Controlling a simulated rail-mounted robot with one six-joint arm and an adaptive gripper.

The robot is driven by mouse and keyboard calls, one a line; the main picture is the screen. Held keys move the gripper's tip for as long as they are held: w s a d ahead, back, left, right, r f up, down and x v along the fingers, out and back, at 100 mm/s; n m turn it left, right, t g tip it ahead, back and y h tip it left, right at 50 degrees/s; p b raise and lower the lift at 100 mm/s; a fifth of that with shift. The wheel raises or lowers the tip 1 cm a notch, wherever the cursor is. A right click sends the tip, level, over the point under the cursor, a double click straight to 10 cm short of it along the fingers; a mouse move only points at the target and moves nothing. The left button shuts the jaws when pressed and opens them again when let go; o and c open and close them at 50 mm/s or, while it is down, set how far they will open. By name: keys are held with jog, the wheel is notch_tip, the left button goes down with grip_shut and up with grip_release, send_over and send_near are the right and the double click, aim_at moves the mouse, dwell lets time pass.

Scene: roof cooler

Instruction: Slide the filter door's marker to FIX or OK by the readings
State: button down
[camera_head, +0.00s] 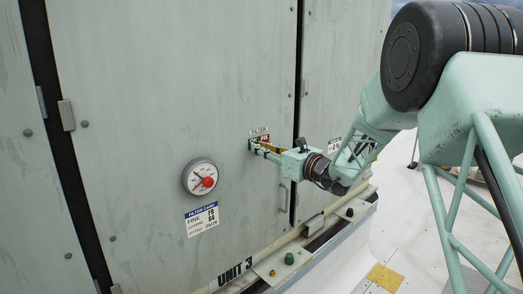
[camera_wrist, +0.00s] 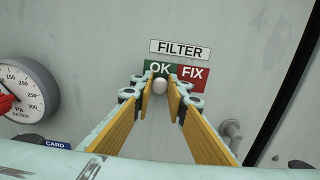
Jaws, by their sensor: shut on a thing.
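The filter door's marker, a white round knob (camera_wrist: 160,86), sits below the OK half of the label strip. The green OK label (camera_wrist: 160,69) is left and the red FIX label (camera_wrist: 193,73) right, under a FILTER plate (camera_wrist: 180,48). My gripper (camera_wrist: 161,90) is shut on the knob, one yellow-padded finger on each side. In the head view my gripper (camera_head: 257,147) reaches the strip and hides the knob. The round Pa gauge (camera_head: 200,177) has a red piece on its face; its exact reading is unclear. The filter card (camera_head: 202,219) hangs below it, its lettering small.
The pale door panel (camera_head: 150,120) fills the wall, with a dark gap and another panel to its right. A handle (camera_head: 283,198) stands out below my gripper. A ledge with bolts and UNIT 3 lettering (camera_head: 235,272) runs along the bottom. White roof lies at the right.

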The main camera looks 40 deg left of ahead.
jog(key=c, duration=2.9)
grip_release()
jog(key=shift+s+f, duration=0.15)
jog(key=shift+s, duration=0.05)
jog(key=o, duration=0.3)
jog(key=shift+s+a, duration=0.1)
jog(key=shift+s, duration=0.05)
jog(key=shift+o, duration=0.2)
jog(key=s+d, duration=0.1)
jog(key=d, duration=1.1)
jog(key=shift+s, duration=0.15)
